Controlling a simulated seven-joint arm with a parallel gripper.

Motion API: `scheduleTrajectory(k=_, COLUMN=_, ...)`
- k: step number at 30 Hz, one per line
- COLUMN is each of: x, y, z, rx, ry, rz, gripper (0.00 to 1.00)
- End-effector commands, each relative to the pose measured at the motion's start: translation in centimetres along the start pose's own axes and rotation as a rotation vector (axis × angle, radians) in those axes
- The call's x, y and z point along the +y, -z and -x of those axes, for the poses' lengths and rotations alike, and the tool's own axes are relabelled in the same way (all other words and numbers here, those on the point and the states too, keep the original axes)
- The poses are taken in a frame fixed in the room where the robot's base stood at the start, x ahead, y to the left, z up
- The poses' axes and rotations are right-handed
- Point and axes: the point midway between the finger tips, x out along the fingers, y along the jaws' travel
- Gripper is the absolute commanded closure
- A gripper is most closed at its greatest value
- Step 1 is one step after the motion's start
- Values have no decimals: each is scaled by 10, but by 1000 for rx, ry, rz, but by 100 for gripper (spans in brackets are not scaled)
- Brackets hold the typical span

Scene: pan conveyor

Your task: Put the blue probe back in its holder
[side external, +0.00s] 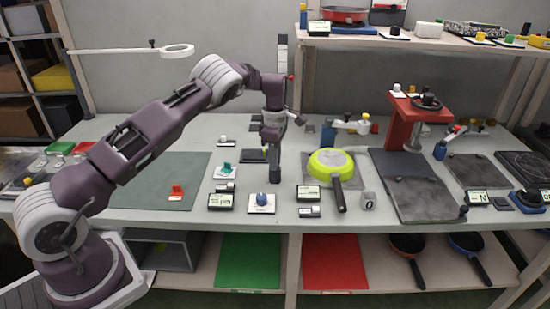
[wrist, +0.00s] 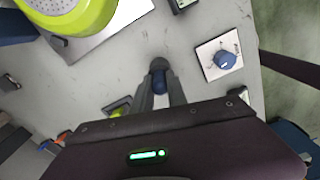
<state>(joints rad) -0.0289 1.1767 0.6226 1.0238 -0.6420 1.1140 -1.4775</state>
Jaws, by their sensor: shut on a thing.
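My gripper (side external: 274,178) points down over the middle of the table, beside the lime-green pan. Only a short end of the probe shows; the rest is hidden by the fingers. In the side view I cannot make the probe out. I cannot tell which thing is its holder.
The lime-green pan (side external: 330,161) lies just right of my gripper, its dark handle pointing toward the front. A blue knob on a white plate (side external: 262,207) is at the front edge; it also shows in the wrist view (wrist: 224,60). A red press (side external: 402,125) stands farther right.

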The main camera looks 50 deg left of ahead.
Motion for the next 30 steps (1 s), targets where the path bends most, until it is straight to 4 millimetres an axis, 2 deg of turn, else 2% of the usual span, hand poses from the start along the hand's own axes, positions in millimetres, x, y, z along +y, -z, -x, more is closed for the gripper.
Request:
scheduleTrajectory(k=2, x=0, y=0, z=-2, rx=0, ry=0, rz=0, gripper=100)
scheduleTrajectory(k=3, x=0, y=0, z=-2, rx=0, ry=0, rz=0, gripper=74)
scheduleTrajectory(k=6, x=0, y=0, z=-2, rx=0, ry=0, rz=0, gripper=56)
scheduleTrajectory(k=15, x=0, y=0, z=1, rx=-1, ry=-1, rz=0, gripper=56)
scheduleTrajectory(k=17, x=1, y=0, z=9, rx=-1, ry=-3, rz=0, gripper=56)
scheduleTrajectory(k=24, x=1, y=0, z=56, rx=-2, ry=-2, rz=0, gripper=56)
scheduleTrajectory(k=30, x=0, y=0, z=70, rx=0, ry=0, rz=0, gripper=56)
